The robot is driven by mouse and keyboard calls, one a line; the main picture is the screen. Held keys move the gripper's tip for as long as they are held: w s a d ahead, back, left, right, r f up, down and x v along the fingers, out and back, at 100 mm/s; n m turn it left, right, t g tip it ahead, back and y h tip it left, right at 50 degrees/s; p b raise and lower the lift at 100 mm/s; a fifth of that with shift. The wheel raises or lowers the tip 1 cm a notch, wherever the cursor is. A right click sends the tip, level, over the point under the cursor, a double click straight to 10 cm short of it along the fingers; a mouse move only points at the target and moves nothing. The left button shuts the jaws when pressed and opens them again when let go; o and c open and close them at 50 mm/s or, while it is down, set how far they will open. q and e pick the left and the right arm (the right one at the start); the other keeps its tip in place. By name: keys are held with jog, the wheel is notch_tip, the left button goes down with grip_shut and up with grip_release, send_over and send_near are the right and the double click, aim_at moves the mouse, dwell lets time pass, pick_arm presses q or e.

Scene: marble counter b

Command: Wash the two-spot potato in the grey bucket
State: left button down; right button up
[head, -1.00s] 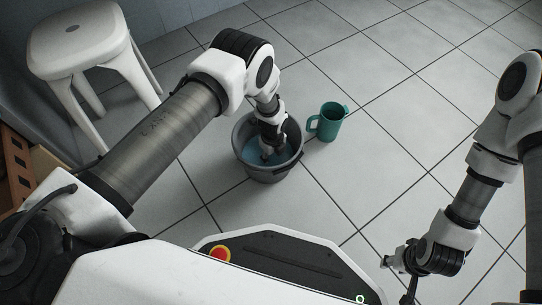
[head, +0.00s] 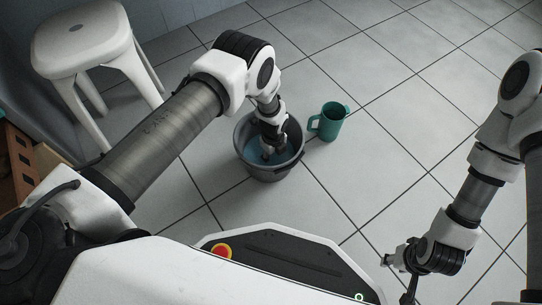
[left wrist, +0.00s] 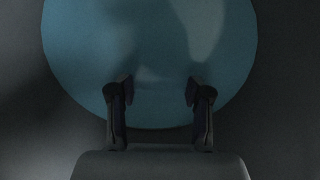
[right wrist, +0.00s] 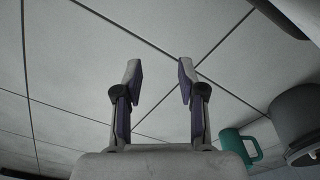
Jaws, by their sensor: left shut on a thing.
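The grey bucket (head: 277,175) stands on the tiled floor with blue water in it. Its dark inner wall (left wrist: 285,110) surrounds the round water surface (left wrist: 90,60) in the left wrist view. My left gripper (head: 268,154) reaches straight down inside the bucket, at the water. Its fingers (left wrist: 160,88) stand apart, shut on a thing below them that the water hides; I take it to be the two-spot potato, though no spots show. My right gripper (head: 388,262) is open and empty, away from the bucket; its spread fingers show in the right wrist view (right wrist: 160,78).
A teal mug (head: 329,122) stands on the floor close to the bucket's right side. A white stool (head: 85,40) is at the upper left. A brown slotted thing (head: 18,165) is at the left edge. The floor to the right is clear.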

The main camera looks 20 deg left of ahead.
pick_arm(q)
jog(key=shift+w+d, duration=0.1)
notch_tip(320, 180, up, 4)
jog(key=p, duration=0.4)
notch_tip(320, 180, up, 10)
jog(key=p, duration=0.9)
jog(key=shift+f, duration=0.25)
dwell(0.7)
notch_tip(320, 180, up, 7)
jog(key=p, duration=0.7)
send_over(274, 155)
